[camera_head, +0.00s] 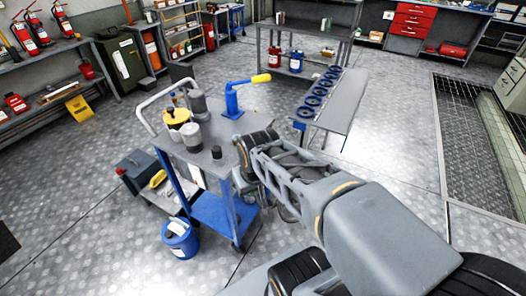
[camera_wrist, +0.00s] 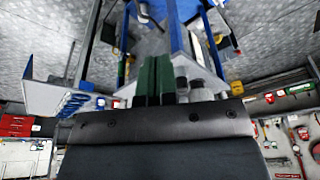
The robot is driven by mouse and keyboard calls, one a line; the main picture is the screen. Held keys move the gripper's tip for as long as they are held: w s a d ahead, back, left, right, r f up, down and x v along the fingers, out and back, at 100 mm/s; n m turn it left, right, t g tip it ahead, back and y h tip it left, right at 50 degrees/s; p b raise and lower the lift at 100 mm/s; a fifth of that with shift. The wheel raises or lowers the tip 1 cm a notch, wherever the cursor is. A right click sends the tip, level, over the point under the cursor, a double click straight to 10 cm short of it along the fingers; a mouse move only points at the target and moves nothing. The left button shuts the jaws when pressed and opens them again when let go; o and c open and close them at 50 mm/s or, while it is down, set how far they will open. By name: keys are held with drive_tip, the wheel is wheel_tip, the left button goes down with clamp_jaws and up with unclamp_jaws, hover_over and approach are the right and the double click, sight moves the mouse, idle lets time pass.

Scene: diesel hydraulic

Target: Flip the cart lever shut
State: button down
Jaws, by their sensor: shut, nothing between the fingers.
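The cart (camera_head: 205,160) has a grey top and a blue lower shelf, and stands left of centre in the head view. The lever is a blue pump-like fixture (camera_head: 231,103) at the back of the cart top. Its arm ends in a yellow handle (camera_head: 261,78) pointing right and slightly up. I cannot make out the lever in the wrist view. My gripper's dark green fingers (camera_wrist: 154,78) are together and empty in the wrist view. In the head view my arm reaches to the cart's right edge, right of and nearer than the lever; the arm hides the fingers.
White, grey and yellow-topped containers (camera_head: 191,136) crowd the cart's left part. A narrow bench with blue rings (camera_head: 345,110) stands behind right. A blue bucket (camera_head: 180,240) and a dark toolbox (camera_head: 139,170) are by the cart's left side. Open floor (camera_head: 400,120) lies to the right.

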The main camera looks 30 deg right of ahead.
drive_tip(key=w+d+f+n+t+h+b, duration=0.1)
drive_tip(key=w+d+f+h+b, duration=0.15)
drive_tip(key=d+f+b, duration=0.8)
drive_tip(key=w+d+f+n+t+h+b, duration=0.1)
drive_tip(key=w+d+f+b, duration=0.2)
drive_tip(key=d+f+b, duration=0.7)
drive_tip(key=w+d+f+n+t+h+b, duration=0.1)
drive_tip(key=w+d+f+h+b, duration=0.15)
drive_tip(key=d+f, duration=0.85)
drive_tip(key=w+f+n+t+y+b, duration=0.1)
drive_tip(key=w+f+n+t+b, duration=0.3)
drive_tip(key=w+f+n, duration=0.15)
drive_tip(key=w+a+r+n+t+y, duration=0.4)
drive_tip(key=a+r+n+t+y, duration=0.4)
drive_tip(key=n, duration=0.5)
drive_tip(key=w+d+r+b, duration=0.1)
drive_tip(key=w+d+b, duration=0.1)
drive_tip(key=w, duration=1.1)
drive_tip(key=shift+d+h+b, duration=0.25)
drive_tip(key=shift+h+b, duration=0.05)
drive_tip(key=shift+b, duration=0.3)
